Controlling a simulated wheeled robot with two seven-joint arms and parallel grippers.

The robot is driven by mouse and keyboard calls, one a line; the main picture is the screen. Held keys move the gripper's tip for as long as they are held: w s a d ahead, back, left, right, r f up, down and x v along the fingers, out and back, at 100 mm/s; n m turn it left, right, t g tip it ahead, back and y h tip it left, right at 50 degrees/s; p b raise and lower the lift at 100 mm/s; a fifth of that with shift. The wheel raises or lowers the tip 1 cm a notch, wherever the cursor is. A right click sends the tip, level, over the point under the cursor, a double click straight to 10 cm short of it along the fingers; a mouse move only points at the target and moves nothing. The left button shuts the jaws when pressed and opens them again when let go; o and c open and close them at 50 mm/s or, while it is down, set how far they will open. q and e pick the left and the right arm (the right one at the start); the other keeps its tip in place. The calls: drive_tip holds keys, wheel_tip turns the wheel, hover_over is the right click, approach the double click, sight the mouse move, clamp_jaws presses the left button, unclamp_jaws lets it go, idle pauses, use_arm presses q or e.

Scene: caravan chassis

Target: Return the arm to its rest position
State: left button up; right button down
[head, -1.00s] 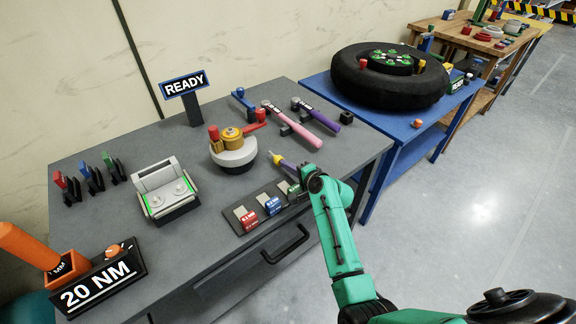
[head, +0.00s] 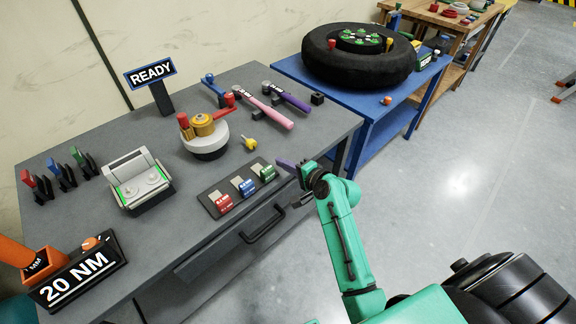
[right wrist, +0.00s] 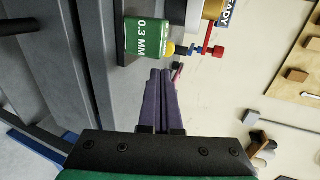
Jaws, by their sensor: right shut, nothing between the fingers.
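My right gripper (head: 286,164) shows at the end of my green arm, over the front right edge of the grey workbench (head: 110,218). Its purple fingers also show in the right wrist view (right wrist: 158,98), closed together with nothing between them. In the head view it is just right of the green block (head: 264,174) on the dark tray (head: 212,209). The green block shows in the right wrist view (right wrist: 146,38), marked 0.3 MM, beyond the fingertips to the left.
A small yellow piece (head: 249,143) stands on the bench behind the tray. The tray also holds a red block (head: 222,202) and a blue block (head: 245,187). A drawer handle (head: 263,223) juts from the bench front. Open floor (head: 470,170) lies to the right.

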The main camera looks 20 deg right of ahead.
use_arm(q)
drive_tip(key=shift+s, duration=0.15)
use_arm(e)
drive_tip(key=shift+v, duration=1.1)
use_arm(q)
drive_tip(key=shift+d, duration=0.15)
use_arm(e)
drive_tip(key=shift+s+d, duration=0.1)
